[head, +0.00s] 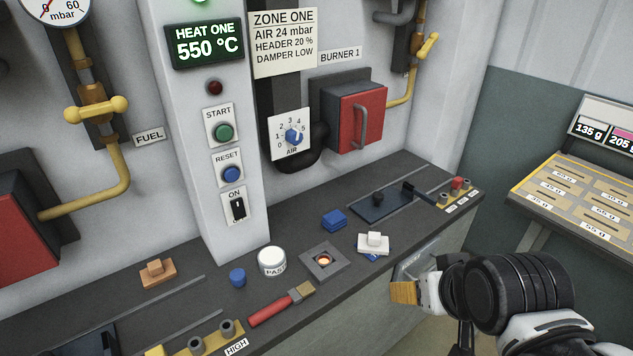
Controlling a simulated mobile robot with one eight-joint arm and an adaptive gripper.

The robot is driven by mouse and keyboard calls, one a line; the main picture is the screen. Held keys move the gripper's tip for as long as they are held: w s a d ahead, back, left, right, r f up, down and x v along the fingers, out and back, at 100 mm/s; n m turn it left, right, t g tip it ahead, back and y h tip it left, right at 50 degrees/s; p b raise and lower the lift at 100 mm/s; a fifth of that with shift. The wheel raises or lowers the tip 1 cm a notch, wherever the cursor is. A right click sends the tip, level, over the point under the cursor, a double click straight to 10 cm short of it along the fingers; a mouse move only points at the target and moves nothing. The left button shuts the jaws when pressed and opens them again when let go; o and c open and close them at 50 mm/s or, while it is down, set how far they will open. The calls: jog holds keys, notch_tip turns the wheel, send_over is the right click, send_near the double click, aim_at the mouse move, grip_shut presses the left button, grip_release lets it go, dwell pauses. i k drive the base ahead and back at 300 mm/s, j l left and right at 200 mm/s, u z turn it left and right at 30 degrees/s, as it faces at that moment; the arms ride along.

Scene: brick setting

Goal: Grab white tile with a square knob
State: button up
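The white tile with a square knob (374,243) lies on the dark counter, right of centre, with its knob facing up. Blue edges show beneath it, so it appears to rest on something blue. My gripper (408,291) is in front of the counter's front edge, below and to the right of the white tile and apart from it. One tan finger pad shows; the rest is largely hidden by my wrist, so its opening cannot be told.
A square burner fitting (324,259) with a glowing centre is left of the white tile. A paste jar (271,261), a red-handled brush (281,304) and an orange knobbed tile (157,274) are farther left. A slotted tray (575,196) stands at right.

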aim_at(373, 243)
jog(key=k+j+z, duration=0.15)
jog(key=j, duration=0.2)
jog(key=j+z, duration=0.2)
jog(key=k+j+z, duration=0.15)
jog(key=j, duration=0.25)
jog(key=k+j+z, duration=0.15)
jog(key=j, duration=0.15)
